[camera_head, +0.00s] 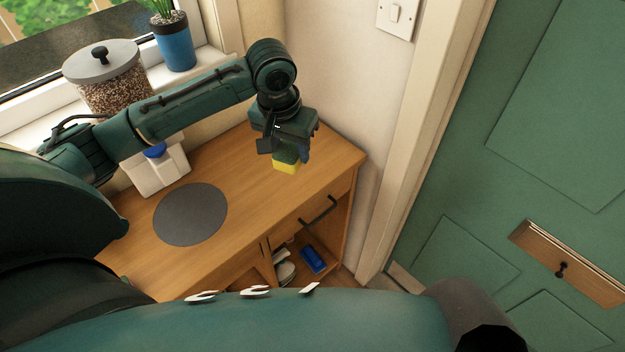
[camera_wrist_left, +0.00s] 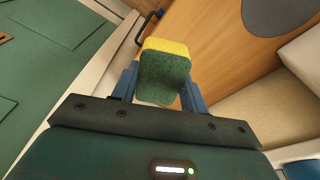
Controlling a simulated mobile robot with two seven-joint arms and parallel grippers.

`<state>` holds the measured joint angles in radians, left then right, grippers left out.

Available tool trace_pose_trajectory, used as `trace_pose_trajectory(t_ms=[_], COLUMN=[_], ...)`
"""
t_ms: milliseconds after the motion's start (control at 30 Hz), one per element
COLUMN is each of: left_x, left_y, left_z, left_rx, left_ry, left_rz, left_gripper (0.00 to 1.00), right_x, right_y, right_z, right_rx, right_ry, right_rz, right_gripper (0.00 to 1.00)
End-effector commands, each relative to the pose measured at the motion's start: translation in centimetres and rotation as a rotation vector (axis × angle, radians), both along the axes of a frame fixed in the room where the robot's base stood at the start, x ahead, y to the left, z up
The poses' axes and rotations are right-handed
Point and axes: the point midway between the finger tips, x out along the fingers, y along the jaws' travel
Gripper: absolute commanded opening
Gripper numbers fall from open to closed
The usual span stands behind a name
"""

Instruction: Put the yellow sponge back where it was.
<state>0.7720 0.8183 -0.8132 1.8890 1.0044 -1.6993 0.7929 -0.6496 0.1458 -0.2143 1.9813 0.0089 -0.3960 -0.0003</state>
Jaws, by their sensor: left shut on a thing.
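The yellow sponge (camera_head: 286,166) has a green scouring side and is held between the fingers of my left gripper (camera_head: 289,156). In the left wrist view the sponge (camera_wrist_left: 165,68) sits between the two blue fingers, green side toward the camera and a yellow band at the far edge. My left gripper points down over the right end of the wooden cabinet top (camera_head: 245,160). I cannot tell whether the sponge touches the wood. My right gripper is not in view.
A round grey mat (camera_head: 190,214) lies on the cabinet top, with a white container (camera_head: 158,172) behind it. A glass jar (camera_head: 110,88) and a blue plant pot (camera_head: 174,42) stand on the windowsill. A blue item (camera_head: 313,260) lies in the open shelf below. A green door (camera_head: 520,150) is at right.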

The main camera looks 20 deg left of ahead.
Motion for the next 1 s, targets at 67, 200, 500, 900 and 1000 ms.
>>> trace_pose_trajectory(t_ms=[67, 200, 500, 900, 1000], left_x=[1.4, 2.9, 3.5, 3.5, 3.5], left_y=[2.0, 4.6, 6.3, 6.2, 6.2], left_z=[-2.3, -4.4, -8.6, -13.1, -14.7], left_rx=[0.002, 0.011, 0.019, 0.018, 0.019], left_ry=[0.007, 0.007, 0.011, 0.009, 0.010], left_rz=[0.009, 0.004, -0.003, -0.003, -0.003], left_gripper=[0.26, 0.26, 0.26, 0.26, 0.26], right_x=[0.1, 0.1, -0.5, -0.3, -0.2], right_y=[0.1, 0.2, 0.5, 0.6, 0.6], right_z=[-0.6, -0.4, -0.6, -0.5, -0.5], right_rx=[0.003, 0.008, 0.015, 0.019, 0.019], right_ry=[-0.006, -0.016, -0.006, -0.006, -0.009], right_rz=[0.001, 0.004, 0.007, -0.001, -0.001], right_gripper=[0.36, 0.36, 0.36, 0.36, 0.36])
